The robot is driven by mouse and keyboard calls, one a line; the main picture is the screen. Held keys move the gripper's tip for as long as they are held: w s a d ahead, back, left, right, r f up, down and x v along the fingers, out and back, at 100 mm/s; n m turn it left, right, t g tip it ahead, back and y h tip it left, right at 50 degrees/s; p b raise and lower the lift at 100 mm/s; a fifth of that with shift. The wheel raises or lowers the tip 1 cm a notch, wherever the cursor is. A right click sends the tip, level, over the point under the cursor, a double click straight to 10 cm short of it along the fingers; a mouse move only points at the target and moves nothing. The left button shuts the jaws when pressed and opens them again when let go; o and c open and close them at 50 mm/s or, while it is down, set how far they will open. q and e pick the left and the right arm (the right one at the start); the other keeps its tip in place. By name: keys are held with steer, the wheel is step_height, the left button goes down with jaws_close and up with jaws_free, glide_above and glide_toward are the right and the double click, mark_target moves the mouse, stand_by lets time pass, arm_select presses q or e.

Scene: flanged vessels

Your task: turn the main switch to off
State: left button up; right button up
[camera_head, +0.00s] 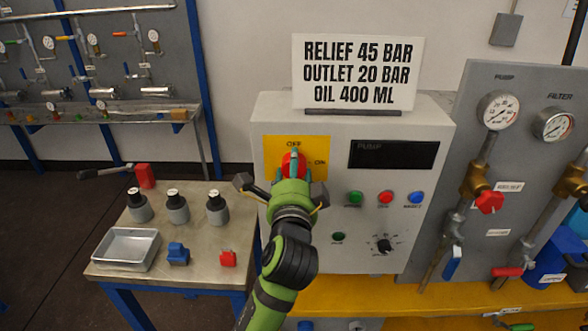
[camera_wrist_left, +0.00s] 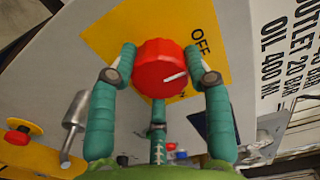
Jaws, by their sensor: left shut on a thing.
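The main switch is a red round knob (camera_head: 291,163) on a yellow plate (camera_head: 318,146) at the upper left of the grey control cabinet. OFF is printed above the knob and ON to its right. My left gripper (camera_head: 292,164) reaches it from the front and is shut on the knob. In the left wrist view the red knob (camera_wrist_left: 160,68) sits between my green fingers (camera_wrist_left: 160,70). Its white pointer line points between the OFF and ON lettering there. ON is mostly hidden in that view. My right gripper is not in view.
The cabinet (camera_head: 275,115) also bears a dark display (camera_head: 394,155), several coloured buttons and a black dial (camera_head: 384,245). A sign (camera_head: 357,73) stands on top. A small table (camera_head: 185,270) with dark vessels and a tray (camera_head: 126,249) is left; pipes and gauges are right.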

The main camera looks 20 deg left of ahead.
arm_select(q)
steer(key=shift+n, duration=0.3)
steer(key=o, duration=1.2)
steer(key=shift+c, duration=0.2)
steer(key=shift+s+d, duration=0.15)
steer(key=shift+s, duration=0.3)
steer(key=v, duration=1.1)
